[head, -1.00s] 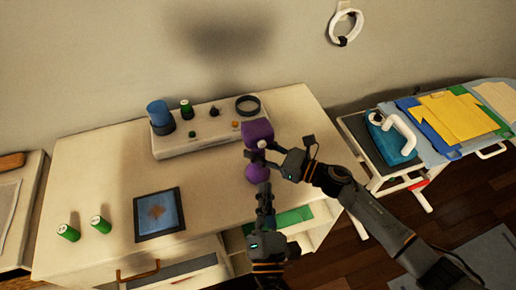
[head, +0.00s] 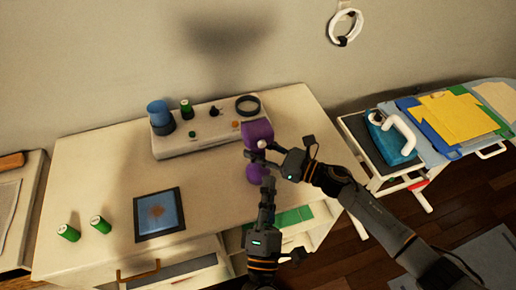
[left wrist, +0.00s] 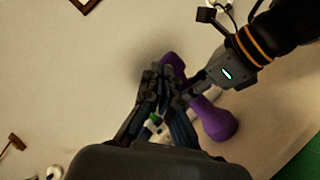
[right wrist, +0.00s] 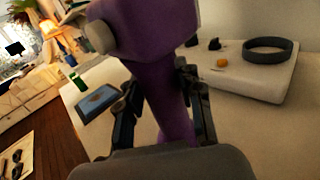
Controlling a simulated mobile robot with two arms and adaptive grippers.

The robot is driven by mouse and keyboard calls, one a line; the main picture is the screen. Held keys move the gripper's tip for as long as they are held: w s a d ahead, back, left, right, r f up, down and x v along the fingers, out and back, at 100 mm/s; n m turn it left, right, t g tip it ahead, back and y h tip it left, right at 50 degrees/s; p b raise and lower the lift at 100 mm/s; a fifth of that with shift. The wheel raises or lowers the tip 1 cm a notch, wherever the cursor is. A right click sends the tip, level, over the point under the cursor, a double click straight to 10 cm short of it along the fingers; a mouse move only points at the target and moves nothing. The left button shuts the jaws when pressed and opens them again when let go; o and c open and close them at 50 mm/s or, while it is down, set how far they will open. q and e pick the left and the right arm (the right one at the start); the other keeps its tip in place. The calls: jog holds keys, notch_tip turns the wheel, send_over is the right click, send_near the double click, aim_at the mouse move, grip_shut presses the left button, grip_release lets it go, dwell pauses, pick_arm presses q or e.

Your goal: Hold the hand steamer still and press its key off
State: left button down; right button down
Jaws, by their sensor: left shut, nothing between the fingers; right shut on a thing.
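The purple hand steamer (head: 257,132) stands upright at the right part of the white cabinet top. It has a wide head, a narrower handle and a pale round knob (head: 262,144); this knob shows large in the right wrist view (right wrist: 100,37). I cannot tell whether this is the key. My right gripper (head: 263,158) is shut around the steamer's handle (right wrist: 160,95).
Behind the steamer is a white raised shelf (head: 200,144) with a blue-topped jar, a green can and a dark ring (head: 247,105). A framed blue pad (head: 158,214) and two green cans (head: 100,224) lie left. An ironing board with folded cloths (head: 450,115) stands right.

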aim_at(262, 144)
pick_arm(q)
jog(key=w+m+h, duration=0.6)
jog(key=w+m, duration=0.2)
jog(key=m, duration=0.3)
jog(key=shift+a+f+m+g+h, duration=0.15)
jog(key=shift+a+m+g+h, duration=0.15)
jog(key=shift+a+g, duration=0.1)
jog(key=shift+w, duration=0.15)
dwell(1.1)
